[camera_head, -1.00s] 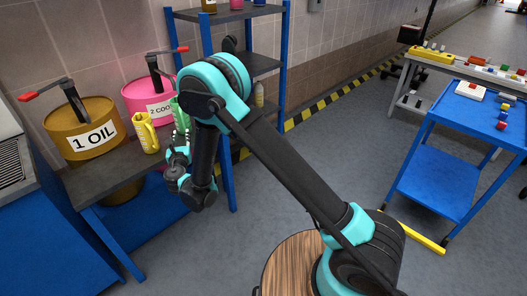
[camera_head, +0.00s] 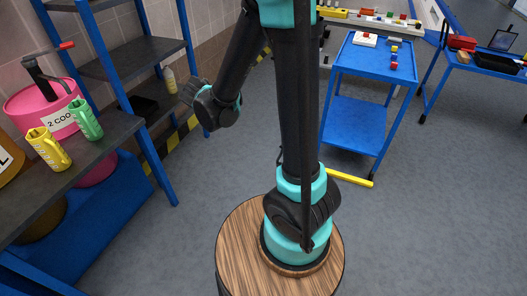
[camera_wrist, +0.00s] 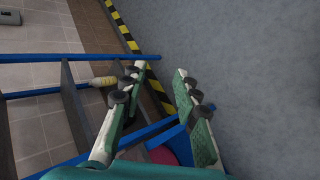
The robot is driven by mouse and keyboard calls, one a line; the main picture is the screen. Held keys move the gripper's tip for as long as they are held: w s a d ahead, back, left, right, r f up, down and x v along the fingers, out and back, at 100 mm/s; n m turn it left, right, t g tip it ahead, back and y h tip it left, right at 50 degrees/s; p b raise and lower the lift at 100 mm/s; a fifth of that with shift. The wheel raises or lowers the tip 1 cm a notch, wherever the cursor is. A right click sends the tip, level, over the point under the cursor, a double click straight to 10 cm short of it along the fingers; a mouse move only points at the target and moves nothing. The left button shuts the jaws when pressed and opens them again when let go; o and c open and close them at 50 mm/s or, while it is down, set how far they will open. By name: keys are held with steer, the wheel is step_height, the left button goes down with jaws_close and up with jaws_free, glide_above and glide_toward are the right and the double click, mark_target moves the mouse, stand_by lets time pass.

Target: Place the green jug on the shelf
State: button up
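The green jug (camera_head: 86,120) stands upright on the dark-topped bench (camera_head: 62,183), just right of a yellow jug (camera_head: 48,148). The blue-framed shelf rack (camera_head: 133,56) with dark boards stands behind it, against the tiled wall. My gripper (camera_head: 190,90) is in the air right of the rack, well apart from the green jug; its fingers are hard to see there. In the wrist view my gripper (camera_wrist: 157,84) has its two fingers spread with nothing between them. The green jug does not show in the wrist view.
A pink drum (camera_head: 45,103) stands behind the jugs. A pale bottle (camera_head: 170,79) stands on a lower board of the rack, beside a dark bin (camera_head: 144,106). A blue cart (camera_head: 353,125) stands to the right.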

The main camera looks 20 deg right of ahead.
steer(key=s+d+f+m+g+y, duration=0.1)
steer(key=s+d+m, duration=0.2)
steer(key=s+m, duration=0.2)
steer(key=s+d+f+m+g+y, duration=0.1)
steer(key=s+d+m, duration=0.3)
steer(key=s, duration=0.6)
steer(key=s+d+f+m+g+y, duration=0.1)
steer(key=s+d+f+m+g, duration=0.1)
steer(key=s+m, duration=0.4)
steer(key=s+d+f, duration=0.1)
steer(key=s+d, duration=0.1)
steer(key=shift+s+g, duration=0.3)
steer(key=shift+g, duration=0.1)
